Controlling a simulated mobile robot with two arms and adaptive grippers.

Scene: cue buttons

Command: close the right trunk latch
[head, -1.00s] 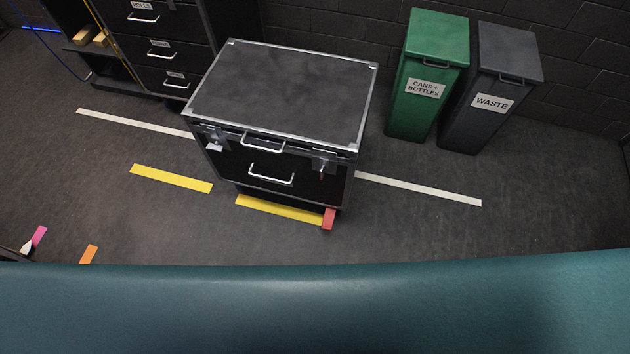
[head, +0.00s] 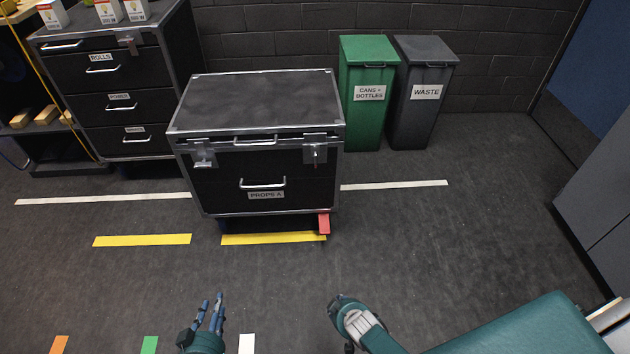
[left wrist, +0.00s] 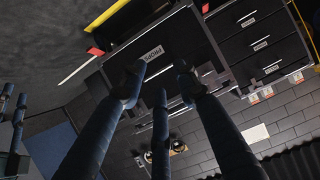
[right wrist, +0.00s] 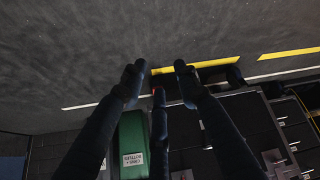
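The black trunk (head: 262,190) with silver edges and a "PROPS A" label stands in the middle of the head view, its lid down. The right trunk latch (head: 315,153) is a small metal plate at its upper front right; I cannot tell its exact position. A similar left latch (head: 204,155) sits at the upper front left. My left gripper (head: 212,304) is in front of the trunk, well short of it; its fingers are apart and empty in the left wrist view (left wrist: 160,75). My right gripper (head: 340,303) is also short of the trunk, its fingers spread and empty in the right wrist view (right wrist: 157,75).
A red block (head: 324,223) is at the trunk's lower right corner, near a yellow floor strip (head: 273,239). A green bin (head: 368,120) and a grey bin (head: 420,120) stand behind right. A drawer cabinet (head: 115,90) is at left. The floor before the trunk is clear.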

